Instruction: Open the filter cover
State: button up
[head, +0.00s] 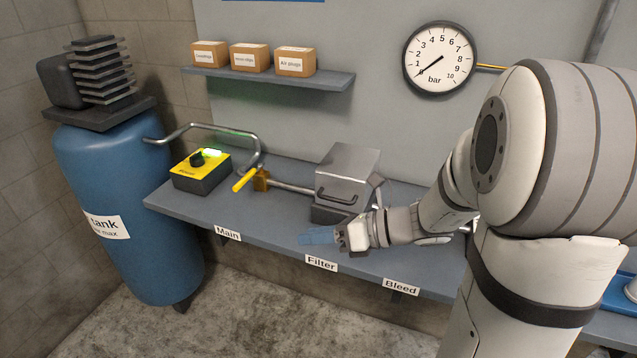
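The filter cover (350,165) is a grey metal box-shaped hood on the bench, above the "Filter" label (321,263). It sits down over a dark base (328,214). A dark bar handle (334,198) runs across the lower front of the cover.
A yellow valve lever (245,179) sticks out above the "Main" label (228,233). A yellow-topped switch box (202,170) stands left of it. A blue tank (125,190) is at the left. A shelf (340,84) with boxes and a pressure gauge (440,58) near zero are on the wall.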

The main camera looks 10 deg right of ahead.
jog(key=w+d+f+m+t+b, duration=0.2)
jog(key=w+d+f+m+t, duration=0.25)
jog(key=w+m+t, duration=0.35)
jog(key=m+t+h+b, duration=0.2)
jog(key=m, duration=0.7)
send_near(335, 200)
jog(key=x, duration=0.3)
jog(key=shift+n, duration=0.3)
jog(key=x, duration=0.7)
jog(key=shift+w+f+p, duration=0.2)
jog(key=shift+w+p, duration=0.05)
jog(key=shift+p, duration=0.15)
jog(key=shift+c, duration=0.5)
grip_shut()
